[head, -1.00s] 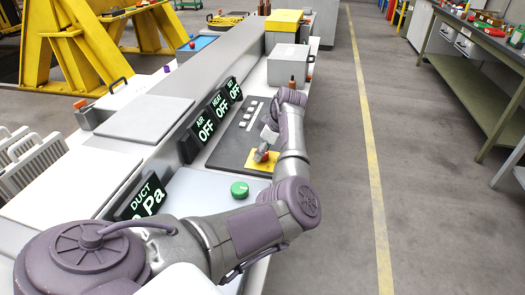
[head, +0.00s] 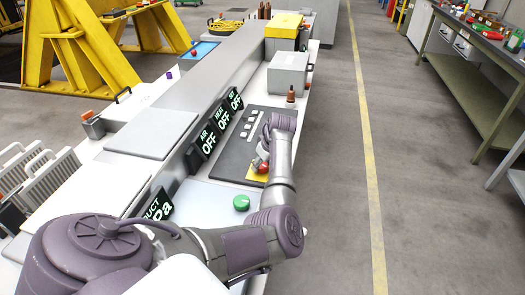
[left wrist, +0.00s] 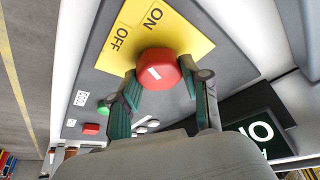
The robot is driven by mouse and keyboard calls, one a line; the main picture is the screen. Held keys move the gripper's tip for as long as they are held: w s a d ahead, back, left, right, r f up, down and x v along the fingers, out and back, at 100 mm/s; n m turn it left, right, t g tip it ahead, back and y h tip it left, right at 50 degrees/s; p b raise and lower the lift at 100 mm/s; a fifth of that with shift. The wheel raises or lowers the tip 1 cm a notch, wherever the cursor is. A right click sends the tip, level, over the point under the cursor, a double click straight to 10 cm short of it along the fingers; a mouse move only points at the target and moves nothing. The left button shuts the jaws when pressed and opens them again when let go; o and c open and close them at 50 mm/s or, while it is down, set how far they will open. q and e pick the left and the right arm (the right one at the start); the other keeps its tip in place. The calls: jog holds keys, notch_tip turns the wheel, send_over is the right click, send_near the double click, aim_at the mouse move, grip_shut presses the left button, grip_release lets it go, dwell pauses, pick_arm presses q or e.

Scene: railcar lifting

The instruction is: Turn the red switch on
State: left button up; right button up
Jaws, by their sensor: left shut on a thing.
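The red switch (left wrist: 157,68) is a round knob with a short white mark, on a yellow plate (left wrist: 195,42) lettered ON and OFF. I cannot tell which word the mark lines up with. My left gripper (left wrist: 160,84) has one finger on each side of the knob and is shut on it. In the head view the red switch (head: 262,168) shows on the dark panel (head: 232,165), partly hidden by my left gripper (head: 264,158). The displays (head: 208,139) beside the panel read OFF. My right gripper is not in view.
White switches (head: 250,124) and a grey box (head: 287,72) lie beyond. A workbench (head: 478,40) stands right, across clear floor.

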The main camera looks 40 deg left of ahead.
pick_arm(q)
jog(key=m+p, duration=0.1)
jog(key=m+t+p, duration=0.1)
jog(key=m+p, duration=0.2)
jog(key=p, duration=0.1)
jog(key=shift+s+a+r+t+h, duration=0.1)
jog(key=shift+r+t+h, duration=0.2)
jog(key=shift+h, duration=0.1)
jog(key=shift+f+m+t+p, duration=0.2)
jog(key=shift+m+t+p, duration=0.2)
jog(key=shift+m+p, duration=1.1)
jog(key=o, duration=1.1)
jog(key=shift+o, duration=0.2)
jog(key=shift+f, duration=0.1)
jog(key=v, duration=1.2)
jog(key=shift+a, duration=0.25)
